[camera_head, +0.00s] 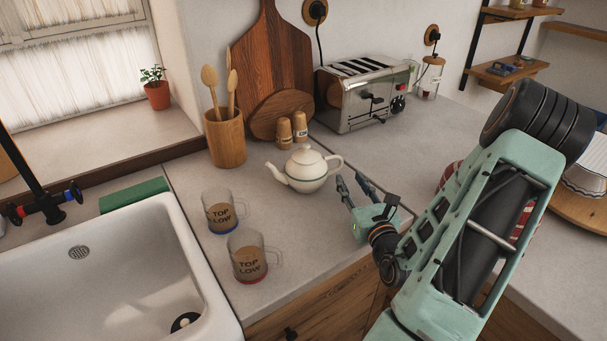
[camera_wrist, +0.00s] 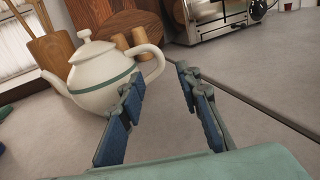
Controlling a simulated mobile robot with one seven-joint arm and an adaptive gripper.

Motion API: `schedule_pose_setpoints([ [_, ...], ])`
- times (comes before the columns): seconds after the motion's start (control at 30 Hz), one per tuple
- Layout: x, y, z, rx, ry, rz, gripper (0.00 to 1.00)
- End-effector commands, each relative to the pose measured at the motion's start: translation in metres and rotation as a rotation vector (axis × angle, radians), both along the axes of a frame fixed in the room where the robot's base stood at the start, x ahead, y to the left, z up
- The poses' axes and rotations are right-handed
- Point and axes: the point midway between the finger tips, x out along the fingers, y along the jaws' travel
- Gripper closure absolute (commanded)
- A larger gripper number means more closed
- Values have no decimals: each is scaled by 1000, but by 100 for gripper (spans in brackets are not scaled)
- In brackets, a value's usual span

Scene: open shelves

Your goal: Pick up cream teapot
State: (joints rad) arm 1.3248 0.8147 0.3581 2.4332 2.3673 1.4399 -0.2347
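The cream teapot (camera_head: 306,170) stands upright on the counter, lidded, with a green band, its spout to the left and its handle to the right. My gripper (camera_head: 350,182) is just right of the teapot's handle, with its fingers apart and nothing between them. In the wrist view the teapot (camera_wrist: 100,78) is at the upper left, and my gripper (camera_wrist: 160,78) is open. The left finger overlaps the right side of the teapot's body in that view, below the handle. I cannot tell whether they touch.
Two glass mugs (camera_head: 219,212) (camera_head: 247,257) stand in front left of the teapot, beside the white sink (camera_head: 190,270). Behind are a utensil cup (camera_head: 226,140), wooden shakers (camera_head: 284,133), cutting boards (camera_head: 270,60) and a toaster (camera_head: 362,92). Counter right of the toaster is mostly clear.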

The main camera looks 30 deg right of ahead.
Motion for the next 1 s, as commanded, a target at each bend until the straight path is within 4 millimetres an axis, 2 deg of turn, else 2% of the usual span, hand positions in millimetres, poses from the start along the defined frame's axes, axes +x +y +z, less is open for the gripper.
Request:
schedule_pose_setpoints([
  [0.1,20,-5,1,-1,-1,3,69],
  [0.37,41,-11,3,1,-1,2,69],
  [0.63,77,-22,5,1,0,4,69],
  [0.93,83,-24,5,1,0,3,69],
  [1.0,83,-24,5,1,0,3,74],
])
